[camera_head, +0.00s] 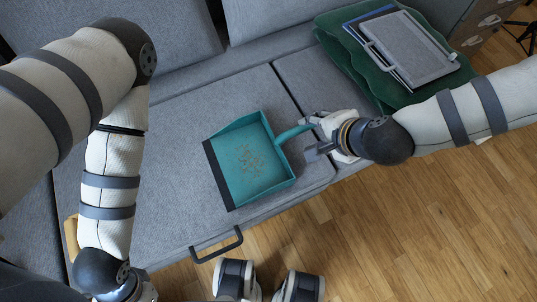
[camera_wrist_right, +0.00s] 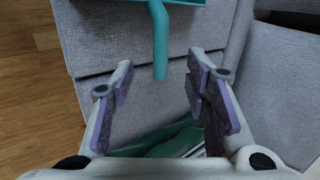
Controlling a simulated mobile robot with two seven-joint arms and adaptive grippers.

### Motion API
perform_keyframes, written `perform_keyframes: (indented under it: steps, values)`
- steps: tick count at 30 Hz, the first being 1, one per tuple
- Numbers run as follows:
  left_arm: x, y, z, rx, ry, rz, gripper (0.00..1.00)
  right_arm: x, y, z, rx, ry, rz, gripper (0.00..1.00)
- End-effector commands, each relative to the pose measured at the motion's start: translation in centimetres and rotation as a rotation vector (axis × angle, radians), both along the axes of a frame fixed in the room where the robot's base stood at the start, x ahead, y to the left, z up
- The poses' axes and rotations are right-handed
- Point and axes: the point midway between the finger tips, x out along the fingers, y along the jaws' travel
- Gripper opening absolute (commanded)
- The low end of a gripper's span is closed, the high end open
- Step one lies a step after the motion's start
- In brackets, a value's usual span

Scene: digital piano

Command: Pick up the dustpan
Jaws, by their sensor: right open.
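The teal dustpan (camera_head: 239,176) lies on the grey sofa seat, with small brown bits in its pan and a dark strip along its left edge. Its teal handle (camera_head: 291,134) points right, toward my right gripper (camera_head: 316,137). In the right wrist view, the open right gripper (camera_wrist_right: 161,66) has its fingers on either side of the handle's end (camera_wrist_right: 160,40). Whether the handle is fully between them in depth is hard to tell, and no finger visibly touches it. My left gripper (camera_head: 146,292) is mostly cut off at the bottom left, away from the dustpan.
The grey sofa (camera_head: 180,120) has backrests behind the dustpan. A green cloth (camera_head: 352,62) with a grey folder or case (camera_head: 410,48) on it lies at upper right. A dark bar handle (camera_head: 217,247) is at the seat's front edge. Wooden floor (camera_head: 430,220) is clear at lower right.

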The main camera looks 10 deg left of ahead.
Motion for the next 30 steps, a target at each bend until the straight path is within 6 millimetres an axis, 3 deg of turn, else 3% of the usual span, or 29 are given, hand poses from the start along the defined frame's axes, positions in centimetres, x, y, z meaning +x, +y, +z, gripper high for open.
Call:
perform_keyframes:
  steps: [6, 18, 26, 30]
  values:
    - [-0.7, 0.0, -1.2, -0.001, 0.022, 0.000, 0.40, 1.8, 1.7, -4.4, -0.001, 0.004, 0.001, 0.43]
    - [-1.4, 0.0, -2.4, 0.000, 0.044, 0.000, 0.40, 4.6, 3.9, -9.5, -0.001, 0.004, 0.002, 0.43]
    - [-1.4, 0.0, -2.3, 0.000, 0.043, 0.000, 0.40, 5.0, 4.1, -9.6, -0.001, 0.002, 0.003, 0.43]
    - [-1.4, 0.0, -2.3, 0.000, 0.043, 0.000, 0.40, 4.9, 4.1, -9.6, -0.001, 0.002, 0.003, 0.11]
